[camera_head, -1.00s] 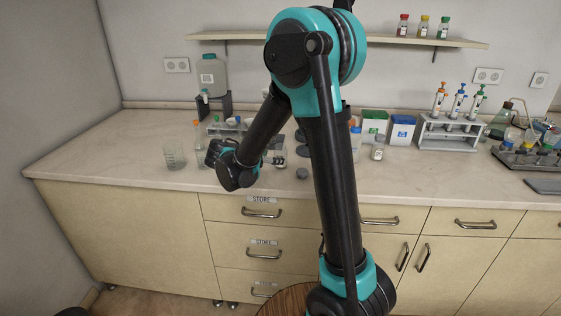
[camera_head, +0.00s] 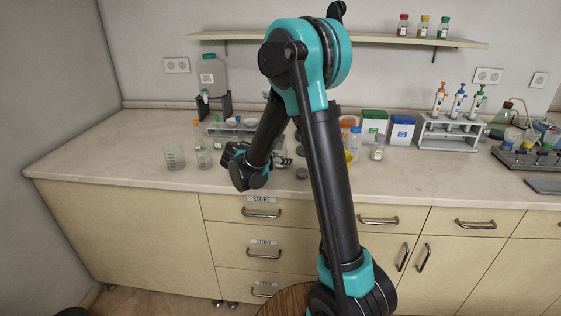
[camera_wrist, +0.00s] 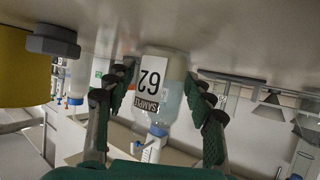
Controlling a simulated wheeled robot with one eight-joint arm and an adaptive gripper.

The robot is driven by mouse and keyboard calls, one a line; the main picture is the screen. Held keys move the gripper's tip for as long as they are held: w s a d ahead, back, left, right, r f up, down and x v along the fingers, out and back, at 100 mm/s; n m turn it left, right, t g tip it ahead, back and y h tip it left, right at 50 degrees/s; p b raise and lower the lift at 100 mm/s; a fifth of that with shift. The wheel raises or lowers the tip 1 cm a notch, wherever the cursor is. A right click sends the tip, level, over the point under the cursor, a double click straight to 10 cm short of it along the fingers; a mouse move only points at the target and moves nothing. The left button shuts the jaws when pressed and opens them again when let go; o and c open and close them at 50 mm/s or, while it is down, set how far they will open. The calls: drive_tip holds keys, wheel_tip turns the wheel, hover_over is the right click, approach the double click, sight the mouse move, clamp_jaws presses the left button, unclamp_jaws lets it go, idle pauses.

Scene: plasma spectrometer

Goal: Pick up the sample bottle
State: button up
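The sample bottle (camera_wrist: 165,85) is a clear bottle with a white label reading "SAMPLE 62". It appears upside down in the wrist view, its base against the countertop (camera_wrist: 230,35). My gripper (camera_wrist: 165,95) has its two green-padded fingers spread on either side of the bottle. A gap shows on the right; on the left the finger is close to the label, and I cannot tell whether it touches. In the head view my gripper (camera_head: 283,161) is low over the counter, partly hidden by my arm, and the bottle is not clearly visible there.
A yellow object (camera_wrist: 25,68) and a grey knob-like lid (camera_wrist: 53,41) are close by in the wrist view. A beaker (camera_head: 174,157) stands left of my arm. A small bottle (camera_head: 377,148) and a pipette rack (camera_head: 448,133) stand to the right. The counter's left end is clear.

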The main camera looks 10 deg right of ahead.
drive_tip(key=c, duration=0.8)
drive_tip(key=shift+c, duration=0.2)
wheel_tip(320, 180, up, 20)
